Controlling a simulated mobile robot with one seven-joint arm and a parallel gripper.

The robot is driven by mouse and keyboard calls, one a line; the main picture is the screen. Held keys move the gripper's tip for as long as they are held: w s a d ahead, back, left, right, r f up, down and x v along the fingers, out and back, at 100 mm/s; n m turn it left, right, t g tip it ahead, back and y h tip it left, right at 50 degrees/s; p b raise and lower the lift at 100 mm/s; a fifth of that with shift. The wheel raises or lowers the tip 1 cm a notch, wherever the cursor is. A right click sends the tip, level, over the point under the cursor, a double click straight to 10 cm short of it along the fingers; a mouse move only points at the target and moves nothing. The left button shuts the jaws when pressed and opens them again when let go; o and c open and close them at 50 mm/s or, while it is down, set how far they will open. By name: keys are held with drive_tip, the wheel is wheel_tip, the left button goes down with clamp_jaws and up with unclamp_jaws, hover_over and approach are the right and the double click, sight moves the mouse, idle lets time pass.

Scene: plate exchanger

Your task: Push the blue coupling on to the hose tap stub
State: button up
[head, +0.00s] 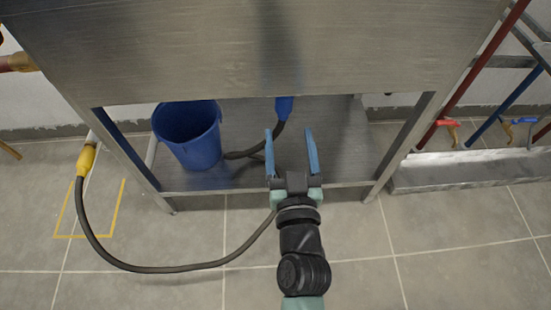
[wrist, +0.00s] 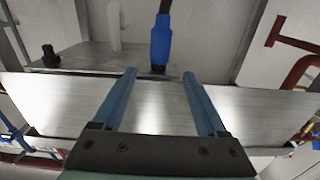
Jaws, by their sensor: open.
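The blue coupling (head: 284,107) hangs at the lower edge of the steel front panel, with a dark hose running down from it. Its upper part is hidden behind the panel in the head view. In the wrist view the coupling (wrist: 160,42) lies beyond the fingertips, roughly centred between them. A small dark piece (wrist: 158,70) shows at its end by the steel; I cannot tell whether this is the hose tap stub or how far the coupling is on it. My gripper (head: 291,132) is open and empty, its blue fingers apart from the coupling; it also shows in the wrist view (wrist: 158,73).
A blue bucket (head: 188,138) stands on the lower steel shelf (head: 335,150), left of the fingers. A yellow coupling (head: 87,158) with a dark hose (head: 150,269) is at the left. Red and blue pipes with valve handles (head: 449,124) are at the right. The front floor is mostly clear.

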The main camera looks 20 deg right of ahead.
sight(285, 113)
drive_tip(key=p+x, duration=0.1)
drive_tip(key=x, duration=0.2)
drive_tip(key=f+p+x, duration=0.1)
drive_tip(key=x, duration=0.3)
drive_tip(key=f+p+x, duration=0.1)
drive_tip(key=x, duration=0.2)
drive_tip(key=shift+w+d, duration=0.15)
drive_tip(key=shift+w, duration=0.25)
clamp_jaws()
idle(1.6)
drive_tip(key=shift+f+b, duration=0.45)
drive_tip(key=shift+f, duration=0.2)
drive_tip(key=shift+b, duration=0.3)
